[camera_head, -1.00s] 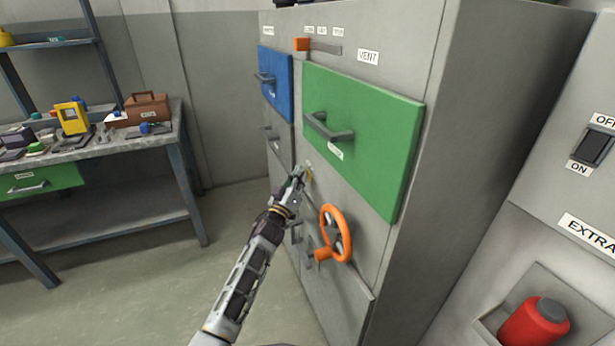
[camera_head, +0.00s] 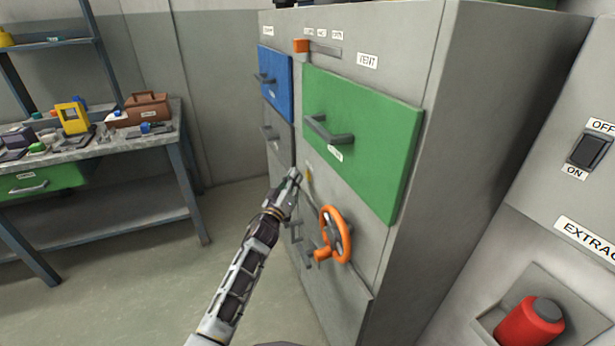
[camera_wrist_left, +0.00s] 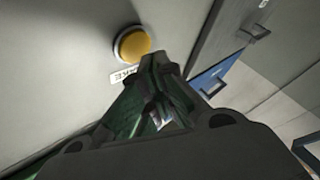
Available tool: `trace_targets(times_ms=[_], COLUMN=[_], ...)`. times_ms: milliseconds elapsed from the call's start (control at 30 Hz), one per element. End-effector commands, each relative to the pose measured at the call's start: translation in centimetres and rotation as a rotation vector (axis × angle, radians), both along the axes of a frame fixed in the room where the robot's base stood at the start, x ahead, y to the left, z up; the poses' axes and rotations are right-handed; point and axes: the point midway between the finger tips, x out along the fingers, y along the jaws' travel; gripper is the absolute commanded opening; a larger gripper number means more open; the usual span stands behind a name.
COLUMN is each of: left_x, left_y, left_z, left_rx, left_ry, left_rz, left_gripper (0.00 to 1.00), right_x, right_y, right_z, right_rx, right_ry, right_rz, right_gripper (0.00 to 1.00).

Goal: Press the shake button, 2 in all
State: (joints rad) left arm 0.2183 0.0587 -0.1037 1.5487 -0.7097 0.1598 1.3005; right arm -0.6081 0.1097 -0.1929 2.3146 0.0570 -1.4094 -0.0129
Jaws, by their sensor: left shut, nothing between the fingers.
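The shake button is a round yellow button on the grey cabinet front; it shows whole in the left wrist view (camera_wrist_left: 132,43), with a small white label (camera_wrist_left: 124,75) beside it, hard to read. In the head view the button (camera_head: 309,174) is a small yellow patch below the green drawer. My left gripper (camera_head: 294,174) is shut and empty, its fingertips just left of the button in the head view. In the left wrist view its fingertips (camera_wrist_left: 155,60) lie close beside the button's lower edge; I cannot tell if they touch it. My right gripper is not in view.
An orange handwheel (camera_head: 335,234) sticks out below the button. The green drawer (camera_head: 362,140) with its handle is above, and a blue drawer (camera_head: 275,78) is upper left. A cluttered workbench (camera_head: 175,139) stands at left. The floor between is clear.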

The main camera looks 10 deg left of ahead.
Motion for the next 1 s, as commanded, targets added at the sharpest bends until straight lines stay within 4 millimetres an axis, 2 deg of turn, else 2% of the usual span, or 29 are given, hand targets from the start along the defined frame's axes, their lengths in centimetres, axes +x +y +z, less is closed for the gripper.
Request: trace_targets(times_ms=[700, 1000], left_x=[-2.3, -2.7], left_y=[3.5, 4.0], left_z=[0.1, 0.1], left_rx=[0.001, 0.001], left_ry=[0.001, -0.001], left_rz=[0.001, 0.001], left_gripper=[0.00, 0.00], right_x=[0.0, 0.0], right_y=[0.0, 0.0], right_z=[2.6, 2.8], right_rx=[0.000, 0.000], right_ry=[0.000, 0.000], right_rz=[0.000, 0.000], right_gripper=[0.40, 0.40])
